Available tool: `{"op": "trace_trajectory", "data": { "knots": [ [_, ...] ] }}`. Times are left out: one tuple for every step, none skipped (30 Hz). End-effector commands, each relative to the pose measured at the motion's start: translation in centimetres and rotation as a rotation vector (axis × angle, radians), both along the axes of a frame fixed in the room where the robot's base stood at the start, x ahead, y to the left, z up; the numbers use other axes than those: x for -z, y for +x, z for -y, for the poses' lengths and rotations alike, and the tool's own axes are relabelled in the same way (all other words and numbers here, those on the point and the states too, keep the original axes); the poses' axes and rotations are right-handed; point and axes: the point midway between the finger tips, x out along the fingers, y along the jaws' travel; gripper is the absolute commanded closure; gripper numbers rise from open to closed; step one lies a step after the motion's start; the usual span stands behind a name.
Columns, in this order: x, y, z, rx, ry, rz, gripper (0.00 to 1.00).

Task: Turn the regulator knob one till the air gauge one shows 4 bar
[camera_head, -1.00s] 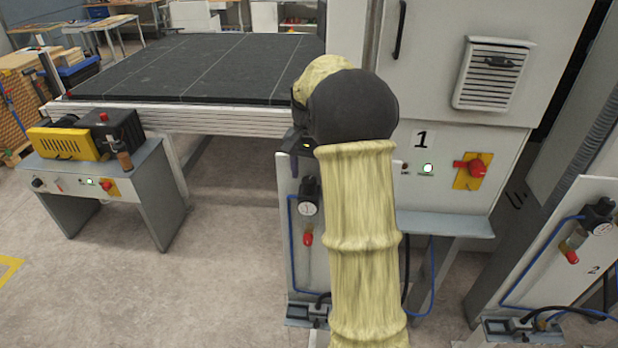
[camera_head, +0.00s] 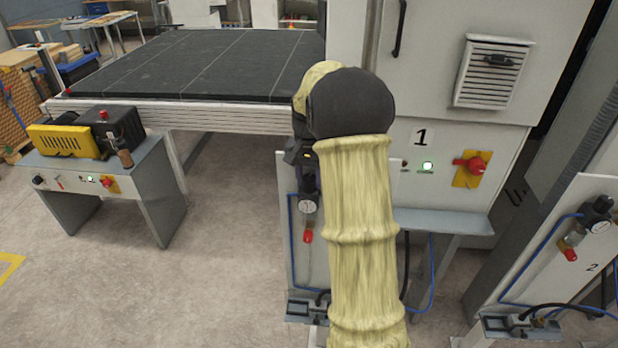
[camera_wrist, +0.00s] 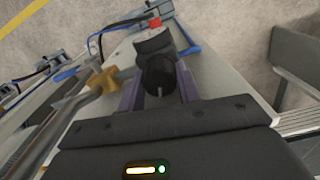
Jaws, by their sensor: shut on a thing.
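Regulator knob one (camera_wrist: 160,78) is a black round knob with a pale mark line, in the middle of the wrist view. My gripper (camera_wrist: 158,88) has its two purple-grey fingers on either side of the knob and is shut on it. Air gauge one (camera_head: 307,206) is a small round white dial just below my gripper in the head view. It also shows beyond the knob in the wrist view (camera_wrist: 153,42), at a steep angle. Its needle is too small to read. My arm hides part of the panel.
A red-ended fitting (camera_head: 308,236) hangs below the gauge, with blue hoses beside it. Machine 1 has a red rotary switch on yellow (camera_head: 473,168) and a lit lamp (camera_head: 427,166). A second regulator (camera_head: 599,226) stands at right. A brass fitting (camera_wrist: 103,82) lies close left of the fingers.

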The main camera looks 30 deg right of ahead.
Motion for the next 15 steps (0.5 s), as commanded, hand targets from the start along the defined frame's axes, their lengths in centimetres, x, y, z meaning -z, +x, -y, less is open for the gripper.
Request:
{"op": "trace_trajectory", "data": {
  "knots": [
    [-0.10,0.01,0.01,-0.019,0.000,0.000,0.89],
    [-0.11,0.01,0.01,-0.037,0.000,0.000,0.89],
    [-0.12,0.02,0.01,-0.064,0.000,0.000,0.89],
    [-0.13,0.03,0.00,-0.086,0.000,0.000,0.89],
    [-0.14,0.04,-0.01,-0.111,0.001,-0.001,0.89],
    [-0.14,0.04,-0.02,-0.147,0.001,0.000,0.89],
    [-0.15,0.04,-0.02,-0.174,0.001,0.001,0.89],
    [-0.15,0.06,-0.02,-0.202,0.001,0.001,0.89],
    [-0.15,0.06,0.00,-0.237,0.001,0.001,0.89],
    [-0.15,0.06,0.01,-0.261,0.001,0.001,0.89],
    [-0.14,0.06,0.03,-0.283,0.001,0.001,0.89],
    [-0.14,0.06,0.04,-0.310,0.000,0.001,0.89],
    [-0.13,0.06,0.04,-0.327,-0.001,0.001,0.89],
    [-0.13,0.07,0.05,-0.340,-0.001,0.001,0.89],
    [-0.12,0.07,0.04,-0.355,-0.001,0.001,0.89]
  ]
}}
